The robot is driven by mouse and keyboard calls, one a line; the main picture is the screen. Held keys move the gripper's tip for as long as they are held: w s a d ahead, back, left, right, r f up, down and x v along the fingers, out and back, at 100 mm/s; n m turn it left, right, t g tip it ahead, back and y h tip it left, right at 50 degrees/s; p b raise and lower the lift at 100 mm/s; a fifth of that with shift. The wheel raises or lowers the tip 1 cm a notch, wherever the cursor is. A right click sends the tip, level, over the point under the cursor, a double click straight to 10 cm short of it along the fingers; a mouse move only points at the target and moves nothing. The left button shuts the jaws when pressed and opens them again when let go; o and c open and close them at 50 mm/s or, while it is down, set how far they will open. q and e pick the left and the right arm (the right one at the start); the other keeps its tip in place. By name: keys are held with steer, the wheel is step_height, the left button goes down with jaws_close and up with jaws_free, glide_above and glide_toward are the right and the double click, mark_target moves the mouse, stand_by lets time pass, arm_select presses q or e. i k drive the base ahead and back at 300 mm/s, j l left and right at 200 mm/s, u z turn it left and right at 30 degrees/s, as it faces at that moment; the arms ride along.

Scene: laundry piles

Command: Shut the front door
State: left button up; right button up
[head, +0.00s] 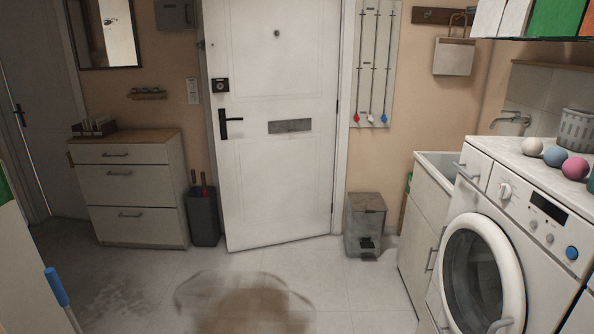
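The white front door (277,170) stands in the middle of the far wall in the head view. It appears ajar: its bottom edge slants, with the left, handle side nearer to me. Its right edge lies along the white frame (346,120), where the hinges show. A black lever handle (230,123) sits near the left edge, with a black lock (220,86) above it and a grey letter slot (289,126) at mid-height. The left door jamb is hidden behind the door. Neither of my grippers is in view.
A drawer chest (129,190) and a dark umbrella bin (203,217) stand left of the door. A grey pedal bin (364,225) stands right of it. A washing machine (500,220) fills the right side.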

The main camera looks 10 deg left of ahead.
mark_target(276, 188)
steer(key=i+u, duration=0.1)
steer(key=i, duration=0.7)
steer(key=i+u, duration=0.1)
steer(key=i, duration=0.75)
steer(key=i+l+u, duration=0.1)
steer(key=i, duration=0.7)
steer(key=i+j+u, duration=0.4)
steer(key=i, duration=0.35)
steer(key=i+u, duration=0.4)
steer(key=i, duration=0.3)
steer(key=i+j, duration=0.1)
steer(key=i+u, duration=0.05)
steer(key=i, duration=0.05)
